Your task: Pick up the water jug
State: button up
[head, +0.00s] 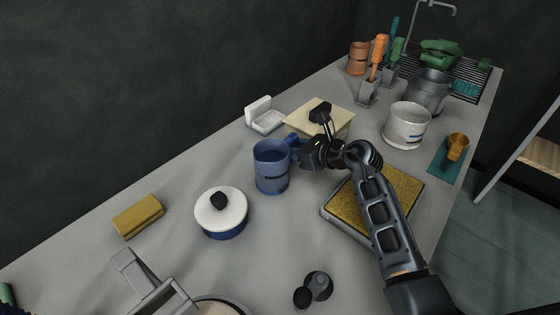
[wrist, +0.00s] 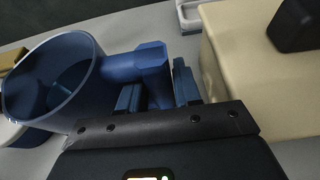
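The water jug (head: 271,167) is blue, open-topped and upright on the grey counter, near the middle of the head view. Its rim and hollow inside fill the left of the wrist view (wrist: 58,80). Its thick blue handle (wrist: 150,66) points toward my gripper. My gripper (head: 298,148) is at the handle, on the jug's right side. In the wrist view the two fingers (wrist: 158,92) stand close on both sides of the handle and look shut on it. The fingertips are partly hidden by the handle. The jug appears to rest on the counter.
A white-lidded blue pot (head: 221,212) stands left of the jug. A cream box with a black knob (head: 318,117) is just behind my gripper. A yellow-topped tray (head: 400,190) lies under my arm. A yellow sponge (head: 138,216) lies at left, with clear counter around it.

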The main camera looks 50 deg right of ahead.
grip_shut()
jog(key=shift+r, duration=0.1)
dwell(1.1)
